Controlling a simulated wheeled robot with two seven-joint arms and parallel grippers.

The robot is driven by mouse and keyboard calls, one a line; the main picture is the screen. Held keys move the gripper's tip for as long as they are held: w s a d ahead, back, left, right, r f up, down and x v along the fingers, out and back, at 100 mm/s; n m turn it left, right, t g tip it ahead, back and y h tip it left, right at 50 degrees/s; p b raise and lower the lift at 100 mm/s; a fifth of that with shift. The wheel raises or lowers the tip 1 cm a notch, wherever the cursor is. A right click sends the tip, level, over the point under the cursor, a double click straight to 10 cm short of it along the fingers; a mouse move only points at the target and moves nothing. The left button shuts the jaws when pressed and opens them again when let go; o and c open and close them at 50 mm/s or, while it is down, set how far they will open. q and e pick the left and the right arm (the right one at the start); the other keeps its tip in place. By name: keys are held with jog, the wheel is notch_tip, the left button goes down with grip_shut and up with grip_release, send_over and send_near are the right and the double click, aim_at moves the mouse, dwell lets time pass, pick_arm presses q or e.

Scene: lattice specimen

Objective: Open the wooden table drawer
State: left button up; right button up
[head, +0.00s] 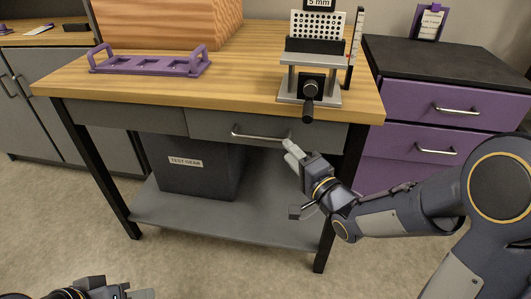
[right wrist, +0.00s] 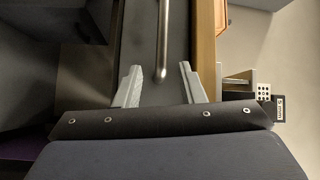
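The wooden table (head: 60,82) has a grey drawer (head: 208,124) under its top at the right, with its front looking flush with the frame. A silver bar handle (head: 262,136) is on that drawer front. My right gripper (head: 290,150) is just below and right of the handle's right end. In the right wrist view the gripper (right wrist: 157,68) is open and empty, with the end of the handle (right wrist: 163,45) lying between the lines of its fingers; contact cannot be seen. My left gripper (head: 140,293) shows only partly at the bottom left edge, far from the drawer.
On the tabletop stand a purple rack (head: 150,66), a wooden block (head: 165,25) and a test fixture (head: 310,78) whose knob overhangs the front edge. A dark bin (head: 190,178) sits on the lower shelf (head: 225,219). A purple cabinet (head: 440,105) stands at the right. The floor in front is clear.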

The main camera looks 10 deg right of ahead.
aim_at(269, 141)
jog(key=shift+y, duration=0.8)
jog(key=x, duration=0.3)
jog(key=a+x, duration=0.1)
jog(key=x, duration=0.4)
jog(key=shift+s+a+f+b, duration=0.15)
jog(key=shift+a+b, duration=0.2)
jog(key=shift+a, duration=0.05)
jog(key=shift+c, duration=0.5)
grip_shut()
